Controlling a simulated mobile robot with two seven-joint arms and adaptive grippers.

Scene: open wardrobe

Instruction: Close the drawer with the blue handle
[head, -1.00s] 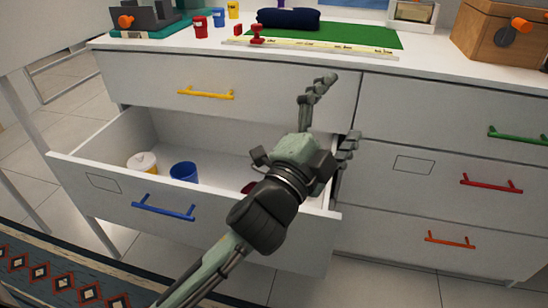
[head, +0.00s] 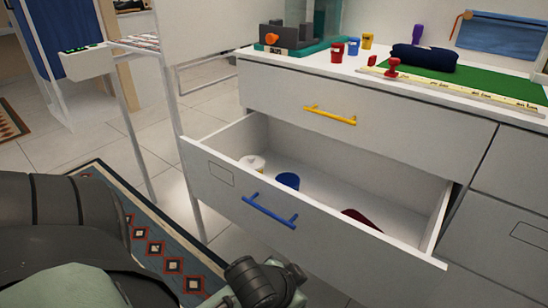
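The drawer with the blue handle (head: 270,212) is pulled far out of the white dresser, and its front panel (head: 330,240) stands well forward of the body. The drawer holds a white lidded container (head: 252,162), a blue cup (head: 288,180) and a dark red item (head: 360,218), partly hidden by the front panel. My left arm comes in from the lower left. Its gripper end (head: 270,285) is low in the picture, in front of and below the drawer front, apart from the handle. Its fingertips are not clearly visible. My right gripper is not in view.
A closed drawer with a yellow handle (head: 330,115) is above the open one. The dresser top carries red and yellow containers, a dark folded cloth (head: 423,57) and a green mat (head: 490,80). A patterned rug (head: 150,240) lies on the floor at left.

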